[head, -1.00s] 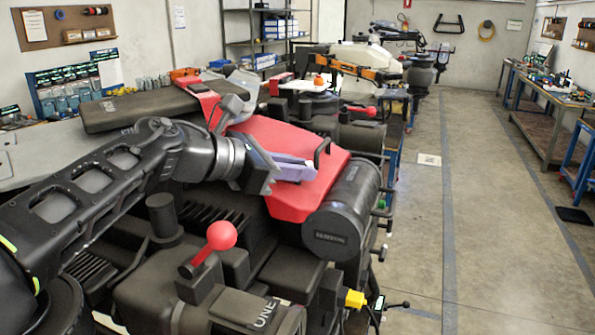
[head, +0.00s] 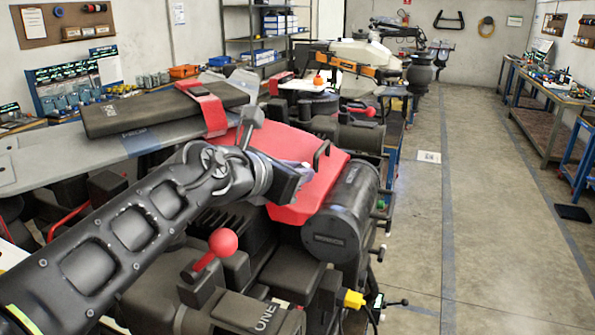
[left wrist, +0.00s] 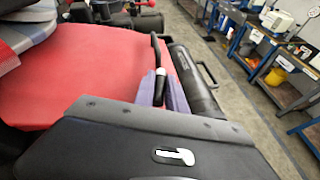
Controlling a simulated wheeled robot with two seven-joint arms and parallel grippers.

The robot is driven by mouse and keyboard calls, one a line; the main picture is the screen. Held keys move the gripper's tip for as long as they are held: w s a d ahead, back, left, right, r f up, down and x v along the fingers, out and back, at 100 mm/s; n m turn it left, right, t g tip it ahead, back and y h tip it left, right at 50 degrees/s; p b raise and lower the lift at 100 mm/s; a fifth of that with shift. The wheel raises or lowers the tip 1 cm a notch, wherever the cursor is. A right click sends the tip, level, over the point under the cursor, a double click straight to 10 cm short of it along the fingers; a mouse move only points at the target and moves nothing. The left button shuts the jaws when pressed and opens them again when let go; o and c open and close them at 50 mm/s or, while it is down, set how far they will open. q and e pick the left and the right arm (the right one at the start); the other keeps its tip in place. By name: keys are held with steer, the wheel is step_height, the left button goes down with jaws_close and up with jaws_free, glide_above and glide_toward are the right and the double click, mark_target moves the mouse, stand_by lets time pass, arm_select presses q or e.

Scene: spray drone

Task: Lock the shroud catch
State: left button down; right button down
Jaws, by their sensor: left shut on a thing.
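The red shroud (head: 312,195) covers the machine in front of me and shows as a broad red surface in the left wrist view (left wrist: 80,75). A black bent lever (head: 321,152), which looks like the catch, stands at its right edge. In the left wrist view the lever (left wrist: 157,55) has a pale band and a dark grip end. My left gripper (head: 304,170) reaches over the shroud. Its purple fingers (left wrist: 160,92) are shut around the lever's grip end. In the head view my wrist hides most of the fingers. My right gripper is in neither current view.
A black cylinder (head: 342,215) lies just right of the shroud. A red ball-topped lever (head: 222,242) stands nearer me, beneath my arm. A long dark padded piece (head: 150,108) lies at the left.

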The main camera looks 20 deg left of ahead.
arm_select(q)
steer(key=c, duration=1.4)
jaws_free()
steer(key=shift+s, duration=0.1)
steer(key=b+v, duration=0.2)
steer(key=v, duration=0.5)
steer(key=shift+s+a+r, duration=0.1)
steer(key=shift+s+r, duration=0.05)
steer(key=shift+s, duration=0.1)
